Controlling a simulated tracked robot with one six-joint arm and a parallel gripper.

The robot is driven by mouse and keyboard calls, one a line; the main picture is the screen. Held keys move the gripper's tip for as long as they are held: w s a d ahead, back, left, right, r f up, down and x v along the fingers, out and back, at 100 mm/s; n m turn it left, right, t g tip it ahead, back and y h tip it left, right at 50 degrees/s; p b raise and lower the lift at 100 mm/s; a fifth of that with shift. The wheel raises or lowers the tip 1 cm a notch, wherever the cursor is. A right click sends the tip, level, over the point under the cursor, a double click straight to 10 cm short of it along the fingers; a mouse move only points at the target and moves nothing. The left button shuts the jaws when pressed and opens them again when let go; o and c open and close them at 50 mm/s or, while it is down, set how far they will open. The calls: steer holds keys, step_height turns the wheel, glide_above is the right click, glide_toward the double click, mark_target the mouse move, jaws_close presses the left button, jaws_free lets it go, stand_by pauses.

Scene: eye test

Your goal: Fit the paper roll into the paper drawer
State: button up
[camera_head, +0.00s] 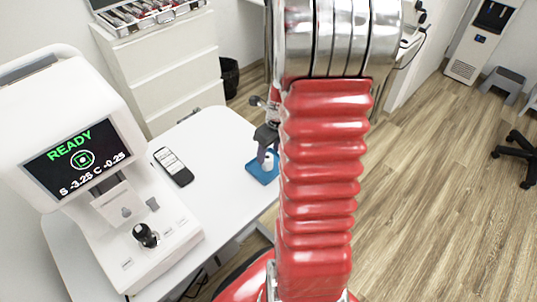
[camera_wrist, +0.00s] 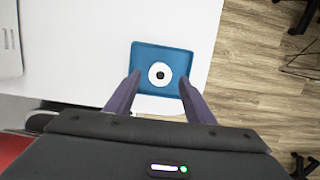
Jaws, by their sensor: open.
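The paper roll (camera_wrist: 160,65) is white with a dark core hole, seen end-on in the blue tray (camera_wrist: 143,53). In the head view the blue tray (camera_head: 261,176) sits near the table's right edge. My gripper (camera_wrist: 159,78) is open; its two purple fingers stand either side of the roll, with a gap on each side. I cannot tell their height above the tray. In the head view my gripper (camera_head: 266,150) is over the tray, partly hidden by my red arm. The white eye tester (camera_head: 165,235) shows READY. I cannot make out an open paper drawer.
The white table (camera_head: 215,140) holds a dark phone (camera_head: 173,166) between tester and tray. A black joystick (camera_head: 146,235) stands up from the tester's base. A white drawer cabinet (camera_head: 165,70) and a black bin (camera_head: 229,77) stand behind.

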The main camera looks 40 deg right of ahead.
step_height(320, 180, up, 9)
steer(key=s, duration=0.1)
steer(key=shift+s, duration=0.4)
stand_by(0.6)
steer(key=a+r+n+t, duration=0.1)
steer(key=a+r+n, duration=0.8)
steer(key=a+n, duration=0.6)
steer(key=s+a+r+n+t, duration=0.1)
steer(key=s+a+r+n, duration=0.1)
steer(key=a+n, duration=0.4)
steer(key=s+a+r+n+t, duration=0.1)
steer(key=s+a+r+n, duration=0.2)
steer(key=n, duration=1.1)
steer(key=s+a, duration=0.2)
steer(key=a, duration=0.1)
steer(key=shift+s+a+r+n, duration=0.15)
steer(key=shift+s+a+n, duration=0.05)
steer(key=shift+s+n, duration=0.1)
